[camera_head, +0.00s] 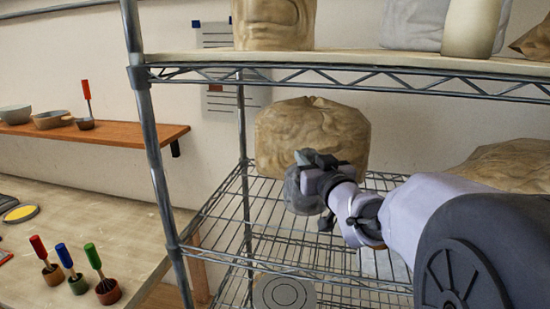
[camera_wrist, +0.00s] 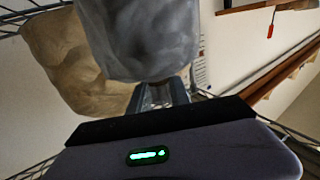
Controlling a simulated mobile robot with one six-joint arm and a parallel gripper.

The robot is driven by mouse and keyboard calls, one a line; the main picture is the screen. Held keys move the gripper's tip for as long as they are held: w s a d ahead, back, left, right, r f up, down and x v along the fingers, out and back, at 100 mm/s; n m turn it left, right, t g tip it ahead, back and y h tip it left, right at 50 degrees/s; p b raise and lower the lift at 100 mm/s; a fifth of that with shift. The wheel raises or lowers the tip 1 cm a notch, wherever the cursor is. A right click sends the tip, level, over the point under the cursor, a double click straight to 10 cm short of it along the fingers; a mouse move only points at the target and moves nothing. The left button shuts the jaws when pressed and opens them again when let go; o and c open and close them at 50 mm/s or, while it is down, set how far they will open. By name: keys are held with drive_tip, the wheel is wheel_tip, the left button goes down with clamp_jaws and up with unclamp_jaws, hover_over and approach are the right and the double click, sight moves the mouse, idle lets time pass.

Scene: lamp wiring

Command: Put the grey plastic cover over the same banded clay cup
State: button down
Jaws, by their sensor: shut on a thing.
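My gripper (camera_head: 318,168) is shut on the grey plastic cover (camera_head: 298,191), a crumpled, rounded sheet, in front of the middle of the shelving. The cover also fills the upper middle of the wrist view (camera_wrist: 145,45), at the tips of my gripper's fingers (camera_wrist: 160,93). A tan clay vessel (camera_head: 274,24) with curved bands stands on the upper shelf, above and left of my gripper, its top cut off by the frame. I cannot tell for certain that it is the banded cup. The held cover is apart from it.
A wrinkled tan bundle (camera_head: 325,135) stands behind my gripper on the wire shelf. The upper shelf (camera_head: 350,58) is overhead, with a pale grey bundle (camera_head: 412,24) and a cream vessel (camera_head: 470,27). A metal post (camera_head: 158,150) stands left. Small pots with tools (camera_head: 78,283) stand on the left table.

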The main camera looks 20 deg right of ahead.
drive_tip(key=shift+f+b, duration=0.4)
drive_tip(key=shift+b, duration=0.1)
idle(0.3)
drive_tip(key=c, duration=1.1)
unclamp_jaws()
